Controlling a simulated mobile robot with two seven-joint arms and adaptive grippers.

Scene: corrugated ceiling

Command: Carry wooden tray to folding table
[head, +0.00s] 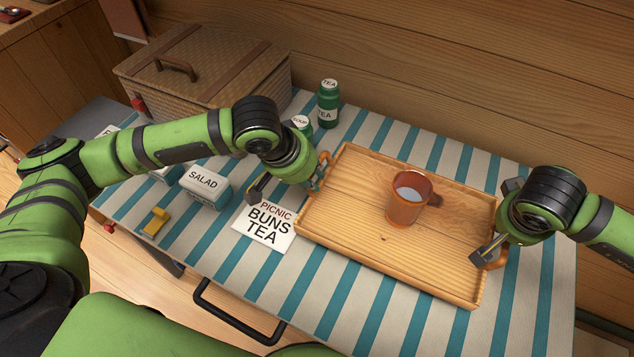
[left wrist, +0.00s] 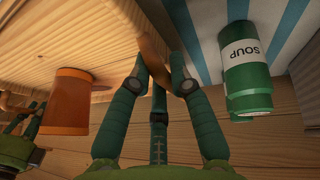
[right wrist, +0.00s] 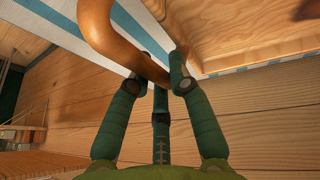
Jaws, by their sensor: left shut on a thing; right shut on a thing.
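The wooden tray (head: 345,222) lies on a table (head: 545,300) with a blue-and-white striped top. An orange cup (head: 404,205) holding pale liquid stands upright on the tray; it also shows in the left wrist view (left wrist: 66,98). My left gripper (head: 318,172) is shut on the tray's left handle, which shows between its fingers in the left wrist view (left wrist: 153,62). My right gripper (head: 490,255) is shut on the tray's right handle, a curved wooden loop in the right wrist view (right wrist: 115,45). I cannot tell whether the tray touches the tabletop.
A wicker basket (head: 205,75) stands at the back left. A green tea canister (head: 328,104) and a soup canister (head: 301,125) stand behind my left gripper. A salad box (head: 204,187), a picnic card (head: 264,224) and a yellow piece (head: 156,222) lie left of the tray. A plank wall is behind.

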